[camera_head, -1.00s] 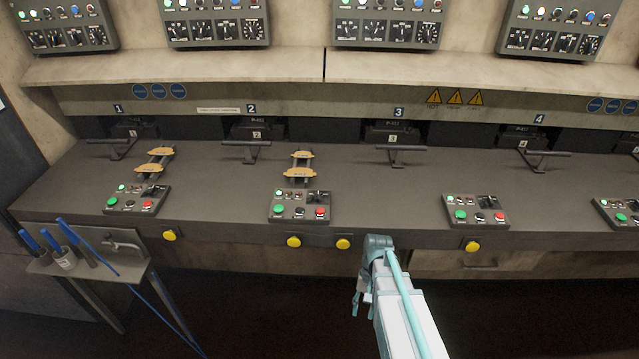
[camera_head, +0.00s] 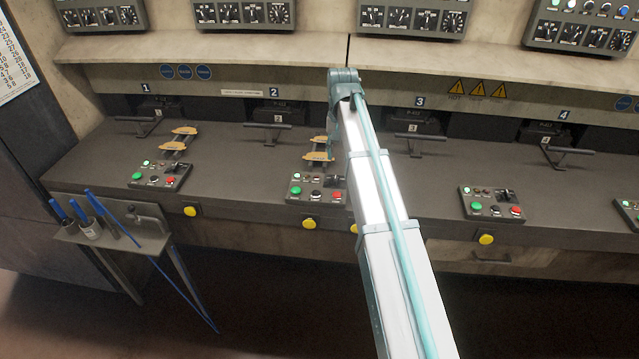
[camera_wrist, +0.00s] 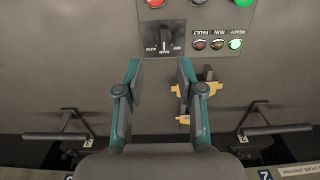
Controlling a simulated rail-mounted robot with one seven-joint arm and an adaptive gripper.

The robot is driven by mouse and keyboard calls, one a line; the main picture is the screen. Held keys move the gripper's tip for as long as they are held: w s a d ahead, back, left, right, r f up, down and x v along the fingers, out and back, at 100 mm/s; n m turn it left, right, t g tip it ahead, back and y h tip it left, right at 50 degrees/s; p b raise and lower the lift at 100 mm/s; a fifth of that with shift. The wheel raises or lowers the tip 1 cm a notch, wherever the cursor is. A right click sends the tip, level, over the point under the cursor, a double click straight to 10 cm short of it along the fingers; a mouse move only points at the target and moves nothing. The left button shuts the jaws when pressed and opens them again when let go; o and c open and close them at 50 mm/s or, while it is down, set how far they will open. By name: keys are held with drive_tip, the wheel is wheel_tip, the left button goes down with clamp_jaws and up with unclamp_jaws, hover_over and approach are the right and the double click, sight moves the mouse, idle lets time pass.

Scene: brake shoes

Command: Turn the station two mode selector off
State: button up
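The station two control box (camera_head: 317,188) sits on the grey bench, partly behind my arm in the head view. Its mode selector (camera_wrist: 165,38) shows in the wrist view as a black knob on a dark plate, with AUTO at its left and OFF at its right. The knob's bar stands roughly vertical in that picture, between these two labels. My gripper (camera_wrist: 160,76) is open and empty, its fingertips just short of the selector plate and on either side of the knob's line. In the head view my gripper is mostly hidden by my arm.
The READY lamp (camera_wrist: 235,43) glows green beside the selector. Tan brake shoes (camera_wrist: 183,88) lie close to the right finger. Bench handles (camera_wrist: 55,136) stand on both sides in the wrist view. Yellow buttons (camera_head: 309,223) line the bench front. A shelf (camera_head: 270,47) overhangs the back.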

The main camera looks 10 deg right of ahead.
sight(335, 179)
drive_tip(key=f+p, duration=0.1)
drive_tip(key=f, duration=0.2)
drive_tip(key=f+p, duration=0.1)
drive_tip(key=f, duration=0.2)
drive_tip(key=f+p, duration=0.1)
drive_tip(key=f, duration=0.3)
drive_tip(key=shift+w+a, duration=0.25)
drive_tip(key=shift+w, duration=0.05)
clamp_jaws()
